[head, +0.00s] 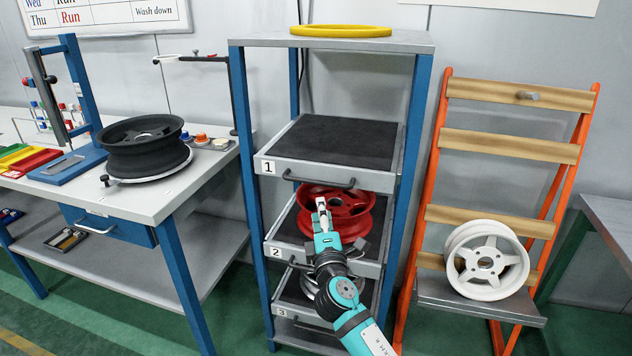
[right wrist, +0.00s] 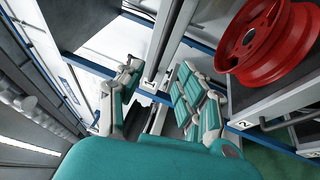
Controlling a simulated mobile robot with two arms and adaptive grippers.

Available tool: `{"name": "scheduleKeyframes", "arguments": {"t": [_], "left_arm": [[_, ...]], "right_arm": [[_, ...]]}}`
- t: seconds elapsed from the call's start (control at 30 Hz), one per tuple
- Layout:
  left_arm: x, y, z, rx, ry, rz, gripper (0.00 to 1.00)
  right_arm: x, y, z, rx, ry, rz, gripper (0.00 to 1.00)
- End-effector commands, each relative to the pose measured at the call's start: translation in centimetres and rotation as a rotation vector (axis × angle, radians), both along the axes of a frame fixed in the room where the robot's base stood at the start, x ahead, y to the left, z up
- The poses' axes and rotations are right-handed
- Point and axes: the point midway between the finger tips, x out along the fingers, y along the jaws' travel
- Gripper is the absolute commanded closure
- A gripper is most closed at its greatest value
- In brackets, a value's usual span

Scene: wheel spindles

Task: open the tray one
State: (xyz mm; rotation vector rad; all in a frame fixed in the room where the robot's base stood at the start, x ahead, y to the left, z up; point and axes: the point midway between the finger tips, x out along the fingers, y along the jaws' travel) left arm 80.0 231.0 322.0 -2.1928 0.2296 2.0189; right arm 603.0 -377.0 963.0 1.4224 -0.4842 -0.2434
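Tray one (head: 330,174), marked with a 1, is the top tray of the blue-framed rack. It has a dark mat, nothing on it, and a dark bar handle (head: 320,182) along its front panel. My right gripper (head: 322,207) is below and in front of that handle, before the red wheel. In the right wrist view the gripper (right wrist: 160,82) is open, its two fingers wide apart with nothing seen held. A pale front panel (right wrist: 172,42) shows between and beyond the fingers. I cannot tell whether a finger touches the handle. My left gripper is not in view.
A red wheel (head: 352,208) sits on tray two (head: 285,250) below; it also shows in the right wrist view (right wrist: 265,40). A yellow ring (head: 340,31) lies on the rack top. A workbench (head: 150,205) stands left, an orange stand (head: 440,150) with a white wheel right.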

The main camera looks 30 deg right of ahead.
Motion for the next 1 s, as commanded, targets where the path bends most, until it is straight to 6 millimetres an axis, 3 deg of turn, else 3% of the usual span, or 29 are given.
{"name": "scheduleKeyframes", "arguments": {"t": [0.3,0.5,0.97,1.0], "left_arm": [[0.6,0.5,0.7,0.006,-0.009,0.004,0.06],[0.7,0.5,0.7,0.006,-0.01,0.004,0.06],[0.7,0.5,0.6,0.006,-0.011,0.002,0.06],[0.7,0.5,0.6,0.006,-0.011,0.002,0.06]], "right_arm": [[6.2,-3.1,1.3,0.0,0.0,0.0,0.64],[8.8,-4.4,1.7,0.001,0.0,0.0,0.64],[9.9,-4.9,1.8,0.002,0.001,0.001,0.64],[9.9,-4.9,1.8,0.003,0.001,0.001,0.69]]}}
